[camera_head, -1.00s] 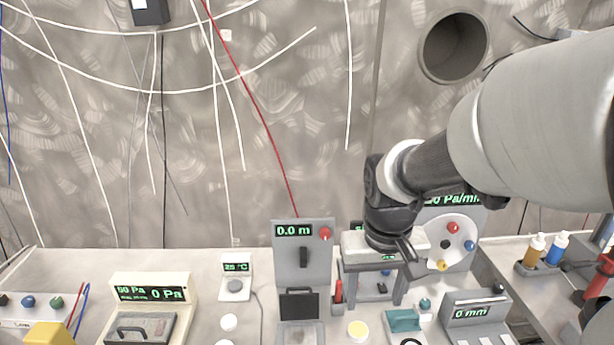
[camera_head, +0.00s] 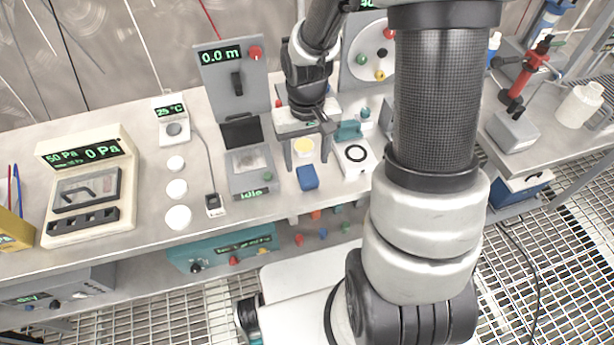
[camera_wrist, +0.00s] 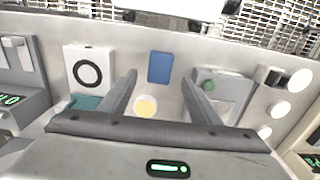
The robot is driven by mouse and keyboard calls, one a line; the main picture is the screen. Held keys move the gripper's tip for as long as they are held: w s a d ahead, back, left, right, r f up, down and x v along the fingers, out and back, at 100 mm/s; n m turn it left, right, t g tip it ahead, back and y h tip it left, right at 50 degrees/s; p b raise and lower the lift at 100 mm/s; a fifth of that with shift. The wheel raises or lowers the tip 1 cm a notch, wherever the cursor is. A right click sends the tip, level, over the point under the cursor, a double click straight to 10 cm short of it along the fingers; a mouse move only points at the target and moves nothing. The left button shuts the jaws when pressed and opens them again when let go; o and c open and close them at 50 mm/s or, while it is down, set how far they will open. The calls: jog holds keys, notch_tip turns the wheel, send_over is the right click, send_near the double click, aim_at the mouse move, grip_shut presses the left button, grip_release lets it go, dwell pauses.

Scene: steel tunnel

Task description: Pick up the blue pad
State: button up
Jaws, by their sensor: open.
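The blue pad (camera_head: 307,177) is a small flat rectangle lying near the front edge of the bench in the head view. It also shows in the wrist view (camera_wrist: 160,67), upper middle. My gripper (camera_head: 306,160) is open and points down over the bench, just behind the pad in the head view. In the wrist view its two fingers (camera_wrist: 158,82) spread either side of the pad's column, with the pad just beyond the tips. Nothing is between the fingers but bench surface and a pale yellow disc (camera_wrist: 146,106). The height above the bench is hard to tell.
A white plate with a black ring (camera_head: 356,154) lies right of the pad. A grey device with a glass-like plate (camera_head: 249,160) stands left. Several white discs (camera_head: 177,189) lie farther left. The bench's front edge is close to the pad.

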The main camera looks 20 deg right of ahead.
aim_at(306, 171)
jog(key=f, duration=0.3)
jog(key=f+b, duration=0.1)
jog(key=f, duration=0.1)
jog(key=shift+w+f, duration=0.25)
jog(key=shift+f, duration=0.05)
jog(key=c, duration=1.2)
notch_tip(306, 171, up, 10)
jog(key=p, duration=0.2)
